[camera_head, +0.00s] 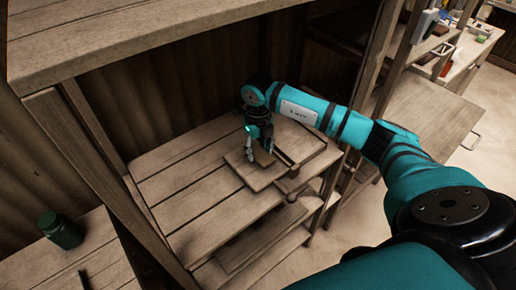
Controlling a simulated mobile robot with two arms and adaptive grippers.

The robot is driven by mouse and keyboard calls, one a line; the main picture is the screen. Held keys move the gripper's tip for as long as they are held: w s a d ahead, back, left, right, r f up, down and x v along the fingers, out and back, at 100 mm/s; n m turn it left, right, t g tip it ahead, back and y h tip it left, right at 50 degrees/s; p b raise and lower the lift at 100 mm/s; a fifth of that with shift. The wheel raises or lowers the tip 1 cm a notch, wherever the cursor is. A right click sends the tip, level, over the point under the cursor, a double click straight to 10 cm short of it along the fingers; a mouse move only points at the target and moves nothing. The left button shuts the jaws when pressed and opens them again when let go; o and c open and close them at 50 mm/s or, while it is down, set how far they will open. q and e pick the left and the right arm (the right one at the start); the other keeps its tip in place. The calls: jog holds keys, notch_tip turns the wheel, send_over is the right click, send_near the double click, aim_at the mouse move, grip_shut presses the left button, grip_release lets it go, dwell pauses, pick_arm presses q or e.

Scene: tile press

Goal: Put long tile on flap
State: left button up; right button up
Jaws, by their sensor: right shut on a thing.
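My right gripper (260,147) points down over the middle shelf. It is shut on a flat brown wooden piece, which looks like the long tile (257,175). Its fingers cover part of the piece, and the exact grip is too small to see clearly. The piece is at a wooden press (308,152) with a dark bar (285,157) and a round knob (292,172) at its front. I cannot tell which part of the press is the flap, or whether the piece touches it. My left gripper is not in view.
The press stands on a slatted wooden shelf (190,190), whose left side is clear. A wooden top (150,35) and posts frame the space. A dark green jar (60,230) stands on a lower-left surface. Another wooden table (432,115) is at right.

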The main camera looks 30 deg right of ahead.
jog(key=shift+f, duration=0.75)
jog(key=o, duration=0.9)
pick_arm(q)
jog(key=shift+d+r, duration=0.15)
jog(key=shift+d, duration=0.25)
pick_arm(e)
jog(key=shift+o, duration=0.2)
jog(key=shift+r, duration=0.1)
